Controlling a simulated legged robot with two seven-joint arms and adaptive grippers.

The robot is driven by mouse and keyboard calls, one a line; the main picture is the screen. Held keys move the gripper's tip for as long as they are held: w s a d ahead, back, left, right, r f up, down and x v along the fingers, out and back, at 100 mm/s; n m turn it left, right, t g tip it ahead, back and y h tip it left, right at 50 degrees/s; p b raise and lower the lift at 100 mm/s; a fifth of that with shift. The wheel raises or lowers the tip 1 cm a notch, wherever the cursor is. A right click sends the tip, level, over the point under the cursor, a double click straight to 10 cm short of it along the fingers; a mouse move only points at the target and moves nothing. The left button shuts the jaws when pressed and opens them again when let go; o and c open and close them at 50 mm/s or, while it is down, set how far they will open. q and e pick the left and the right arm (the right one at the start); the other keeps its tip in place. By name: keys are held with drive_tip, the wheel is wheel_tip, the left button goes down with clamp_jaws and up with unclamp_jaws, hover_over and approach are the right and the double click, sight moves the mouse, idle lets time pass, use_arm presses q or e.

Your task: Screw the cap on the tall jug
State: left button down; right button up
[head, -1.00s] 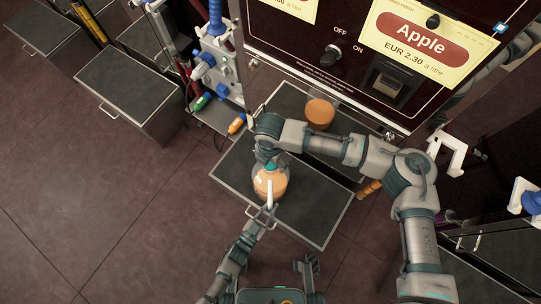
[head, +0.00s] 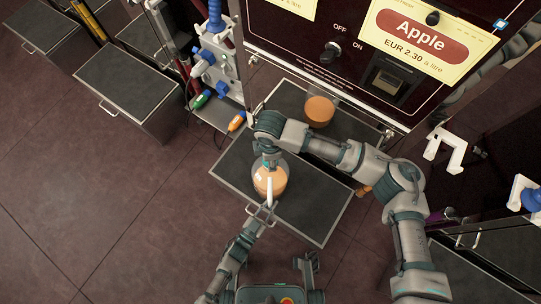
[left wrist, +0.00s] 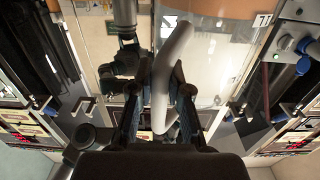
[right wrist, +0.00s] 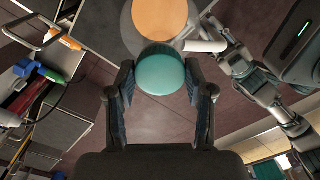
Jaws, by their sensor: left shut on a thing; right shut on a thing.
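The tall jug (head: 272,182) is clear with orange liquid and stands on the dark pull-out shelf (head: 315,222). Its white handle (left wrist: 172,70) is between the fingers of my left gripper (left wrist: 160,95), which is shut on it; this gripper also shows at the jug's near side in the head view (head: 262,212). My right gripper (right wrist: 164,88) is over the jug's top, shut on the round teal cap (right wrist: 161,70). The jug (right wrist: 160,20) lies behind the cap in the right wrist view. The cap hides the jug's neck, so I cannot tell how it is seated.
Another container with orange contents (head: 319,111) stands below the dispenser panel (head: 330,45). A dark cabinet (head: 140,85) is at the left. Blue, green and orange plugs (head: 236,122) hang beside the shelf. The floor at the lower left is clear.

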drive_tip(key=m, duration=0.5)
drive_tip(key=shift+s+a+f+m, duration=0.1)
drive_tip(key=shift+m, duration=0.2)
drive_tip(key=m, duration=0.3)
drive_tip(key=o, duration=1.3)
drive_tip(key=shift+r, duration=2.35)
drive_tip(key=shift+c, duration=0.2)
